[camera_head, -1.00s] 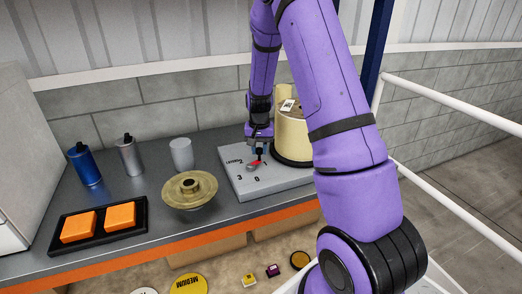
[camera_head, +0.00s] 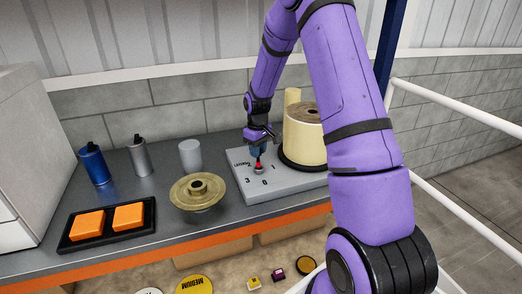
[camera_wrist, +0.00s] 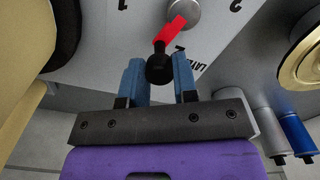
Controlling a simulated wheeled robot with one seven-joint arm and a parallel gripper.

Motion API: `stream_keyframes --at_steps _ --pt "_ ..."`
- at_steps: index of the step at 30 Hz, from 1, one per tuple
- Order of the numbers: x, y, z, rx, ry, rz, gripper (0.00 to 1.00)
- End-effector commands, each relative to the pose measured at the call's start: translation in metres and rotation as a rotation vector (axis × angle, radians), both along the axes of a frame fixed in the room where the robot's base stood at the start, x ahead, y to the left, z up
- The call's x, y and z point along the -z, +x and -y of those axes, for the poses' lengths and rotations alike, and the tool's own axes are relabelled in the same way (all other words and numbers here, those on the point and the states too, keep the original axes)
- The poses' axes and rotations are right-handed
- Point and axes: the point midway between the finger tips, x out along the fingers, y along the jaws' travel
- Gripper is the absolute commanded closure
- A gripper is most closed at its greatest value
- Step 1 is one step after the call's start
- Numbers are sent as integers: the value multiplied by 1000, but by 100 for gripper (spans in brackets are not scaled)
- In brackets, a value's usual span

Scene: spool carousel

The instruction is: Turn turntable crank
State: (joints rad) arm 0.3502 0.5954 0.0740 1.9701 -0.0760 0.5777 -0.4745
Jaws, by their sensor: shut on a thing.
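The crank has a short red arm (camera_wrist: 170,30) on a silver hub (camera_wrist: 183,14), with a black knob (camera_wrist: 159,69) at its free end. It stands on a light grey box (camera_head: 238,160) marked with numbers; the red arm also shows small in the head view (camera_head: 258,166). My gripper (camera_wrist: 158,66) has its blue fingers closed around the knob, and it shows over the box in the head view (camera_head: 258,151). A large cream spool (camera_head: 303,140) stands on the dark turntable (camera_head: 286,165) to the right, partly hidden by my arm.
A brass flanged spool (camera_head: 198,190) stands left of the box. Behind are blue (camera_head: 94,165), grey (camera_head: 139,157) and pale (camera_head: 190,155) cylinders. A black tray (camera_head: 66,242) holds two orange blocks.

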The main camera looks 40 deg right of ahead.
Motion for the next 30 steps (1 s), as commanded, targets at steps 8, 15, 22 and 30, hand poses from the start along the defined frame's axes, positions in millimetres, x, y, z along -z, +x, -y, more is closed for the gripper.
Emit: stream_keyframes --at_steps 8,15,22,30 --pt "1 3 -10 -256 2 -2 96" --pt "1 4 -18 -437 2 -3 96" --pt "1 4 -22 -548 2 -3 97" --pt "1 4 -24 -601 3 -4 97"
